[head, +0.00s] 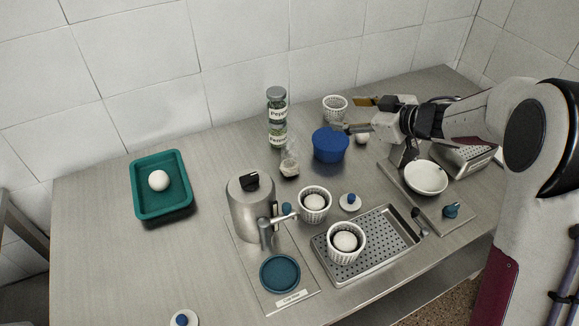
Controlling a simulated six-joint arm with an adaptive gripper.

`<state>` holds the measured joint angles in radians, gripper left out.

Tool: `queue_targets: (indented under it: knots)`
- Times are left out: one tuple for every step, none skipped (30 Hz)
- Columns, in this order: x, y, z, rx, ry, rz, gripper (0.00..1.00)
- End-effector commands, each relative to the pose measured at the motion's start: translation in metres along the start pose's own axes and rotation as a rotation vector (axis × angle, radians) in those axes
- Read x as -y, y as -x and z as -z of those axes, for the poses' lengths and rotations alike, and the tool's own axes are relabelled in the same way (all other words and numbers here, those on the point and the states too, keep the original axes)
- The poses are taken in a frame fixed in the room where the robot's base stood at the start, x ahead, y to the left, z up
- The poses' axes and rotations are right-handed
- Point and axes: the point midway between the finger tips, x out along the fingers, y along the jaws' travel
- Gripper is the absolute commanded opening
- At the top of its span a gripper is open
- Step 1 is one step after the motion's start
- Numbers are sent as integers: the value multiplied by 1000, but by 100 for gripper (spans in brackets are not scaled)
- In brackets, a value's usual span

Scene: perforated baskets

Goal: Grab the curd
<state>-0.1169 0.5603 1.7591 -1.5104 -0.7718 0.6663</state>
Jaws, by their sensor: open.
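Several round white curds are in the head view. One curd (158,181) lies in the green tray (186,206) at the left. Another curd (314,201) sits in a white perforated basket (314,216), and a third curd (345,241) sits in a basket (346,257) on the metal drain tray. A further white ball (362,139), probably curd, shows just right of the blue container. My gripper (358,114) is open and empty, its fingers pointing left. It appears above the blue container's right side and this ball; its exact height cannot be told.
An empty-looking basket (335,107) stands behind the blue container (330,146). The table's left front (130,265) is mostly clear.

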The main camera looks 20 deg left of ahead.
Motion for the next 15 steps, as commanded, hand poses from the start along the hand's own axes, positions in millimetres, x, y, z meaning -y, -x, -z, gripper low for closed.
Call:
queue_targets:
  knots:
    - [11, -10, -7, -6, -1, 46, 58]
    - [17, -14, -11, -10, 0, 74, 58]
    - [26, -20, -15, -16, -1, 112, 58]
    - [33, -24, -19, -20, -3, 141, 58]
    - [40, -28, -22, -24, -2, 169, 58]
    - [49, -33, -27, -28, -4, 206, 58]
    - [56, -36, -30, -32, -7, 234, 58]
    - [63, -39, -34, -34, -8, 262, 58]
    - [71, -42, -39, -37, -10, 296, 58]
    - [77, -44, -42, -40, -13, 321, 58]
    - [83, -46, -45, -41, -16, 344, 58]
    - [90, -48, -50, -43, -19, 373, 58]
    - [95, -49, -52, -45, -20, 392, 58]
    - [99, -50, -54, -45, -22, 410, 58]
    - [104, -51, -57, -46, -26, 430, 58]
